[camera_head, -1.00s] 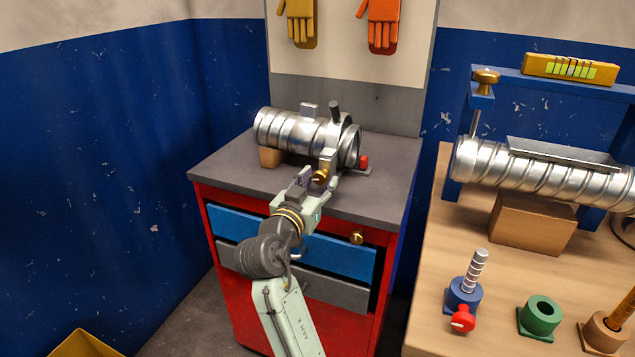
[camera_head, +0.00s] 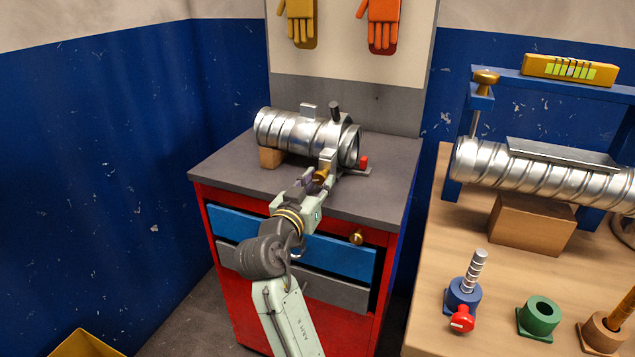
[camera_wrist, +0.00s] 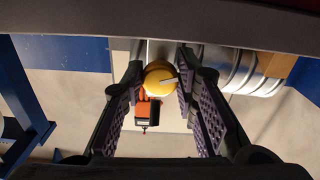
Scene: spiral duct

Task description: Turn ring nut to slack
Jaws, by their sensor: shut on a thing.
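The ring nut (camera_head: 321,175) is a brass knob at the near side of the metal duct (camera_head: 300,133) on the grey-topped cabinet. My gripper (camera_head: 313,179) reaches the knob from the front. In the wrist view its two ridged fingers (camera_wrist: 160,85) are on either side of the knob, shut on it. The fingers partly hide the knob in the head view.
A wooden block (camera_head: 271,157) supports the duct's left end. A red piece (camera_head: 364,162) stands right of the knob. The wooden bench (camera_head: 430,290) at right carries another duct (camera_head: 545,170) and several coloured sockets. The cabinet top's front left is clear.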

